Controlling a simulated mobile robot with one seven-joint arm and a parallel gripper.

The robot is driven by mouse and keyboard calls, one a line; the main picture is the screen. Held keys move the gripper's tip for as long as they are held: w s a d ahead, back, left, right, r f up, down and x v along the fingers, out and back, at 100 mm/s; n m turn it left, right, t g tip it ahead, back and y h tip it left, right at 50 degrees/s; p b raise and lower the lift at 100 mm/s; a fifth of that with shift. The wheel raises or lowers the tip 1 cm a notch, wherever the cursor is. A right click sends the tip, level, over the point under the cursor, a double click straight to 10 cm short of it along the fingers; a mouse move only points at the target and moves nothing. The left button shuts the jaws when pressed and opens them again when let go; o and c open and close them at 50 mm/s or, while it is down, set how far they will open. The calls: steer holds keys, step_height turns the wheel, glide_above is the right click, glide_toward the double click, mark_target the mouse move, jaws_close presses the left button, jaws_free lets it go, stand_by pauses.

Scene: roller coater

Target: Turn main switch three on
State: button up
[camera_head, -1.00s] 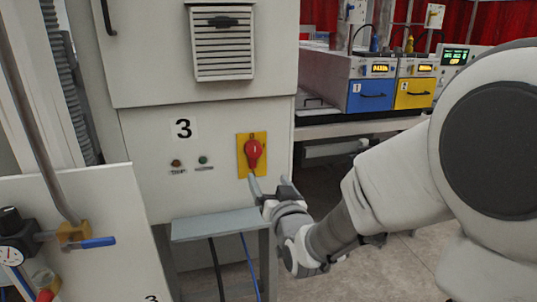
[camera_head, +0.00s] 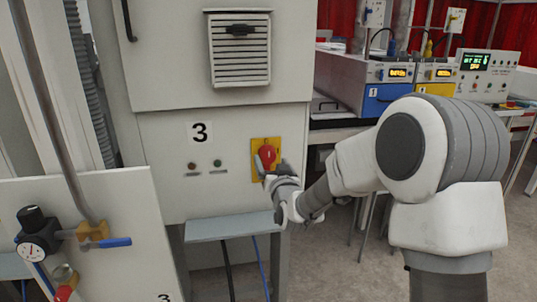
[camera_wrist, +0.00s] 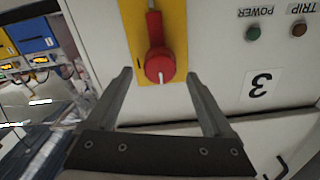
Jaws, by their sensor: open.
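The main switch three is a red rotary knob (camera_head: 267,156) on a yellow plate (camera_head: 257,173), on the grey cabinet front marked 3 (camera_head: 202,132). In the wrist view the knob (camera_wrist: 159,66) lies just beyond and between my fingertips, with its handle along the plate's length and a white mark at its round end. My gripper (camera_wrist: 160,80) is open, its two fingers spread on either side of the knob. In the head view my gripper (camera_head: 271,172) covers the lower part of the plate.
TRIP (camera_head: 193,164) and POWER (camera_head: 217,163) lamps sit left of the switch in the head view. A grey shelf (camera_head: 232,225) stands below it. A white panel with a gauge and blue-handled valve (camera_head: 117,242) is at lower left. Blue and yellow units stand on a bench at right.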

mark_target(269, 158)
steer(key=shift+x, duration=2.25)
jaws_close()
